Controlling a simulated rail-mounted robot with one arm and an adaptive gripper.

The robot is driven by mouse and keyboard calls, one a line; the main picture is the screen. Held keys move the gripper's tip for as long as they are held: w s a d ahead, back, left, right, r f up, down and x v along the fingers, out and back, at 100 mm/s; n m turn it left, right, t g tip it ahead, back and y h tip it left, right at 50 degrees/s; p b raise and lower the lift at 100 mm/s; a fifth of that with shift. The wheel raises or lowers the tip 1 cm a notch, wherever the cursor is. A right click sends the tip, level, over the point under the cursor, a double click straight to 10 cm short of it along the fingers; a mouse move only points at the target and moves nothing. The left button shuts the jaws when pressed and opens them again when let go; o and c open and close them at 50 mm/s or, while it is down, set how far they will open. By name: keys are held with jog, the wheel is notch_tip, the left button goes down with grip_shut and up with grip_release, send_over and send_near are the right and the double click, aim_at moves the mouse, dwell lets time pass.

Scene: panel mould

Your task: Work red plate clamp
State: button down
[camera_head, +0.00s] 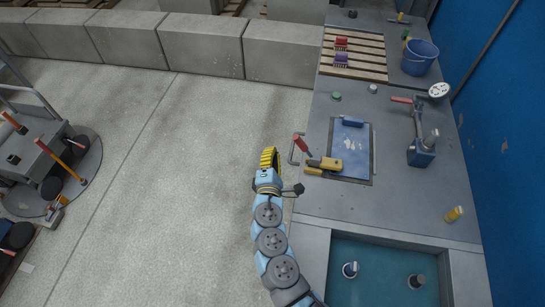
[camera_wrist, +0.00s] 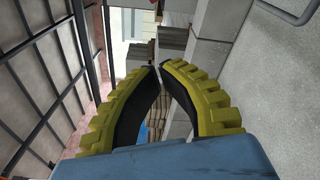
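A clamp with a red handle (camera_head: 302,143) and a yellow body (camera_head: 326,163) sits at the left edge of the grey bench, by the blue plate. The red handle is tilted up to the left. My gripper (camera_head: 268,158) is left of this clamp, over the floor beside the bench, and apart from it. In the wrist view my gripper's two yellow fingers with black pads (camera_wrist: 159,68) meet or nearly meet at the tips, with nothing seen between them. The clamp does not show in the wrist view.
A blue plate (camera_head: 349,135) lies in a recess in the bench (camera_head: 400,190). A blue bucket (camera_head: 419,57) and a slatted pallet (camera_head: 354,53) are at the back.

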aim_at(303, 147)
jog(key=w+d+r, duration=0.1)
jog(key=w+d, duration=0.2)
jog(key=w, duration=0.2)
jog(key=shift+w+d+p, duration=0.2)
jog(key=shift+p, duration=0.2)
dwell(0.4)
jog(key=shift+r, duration=0.15)
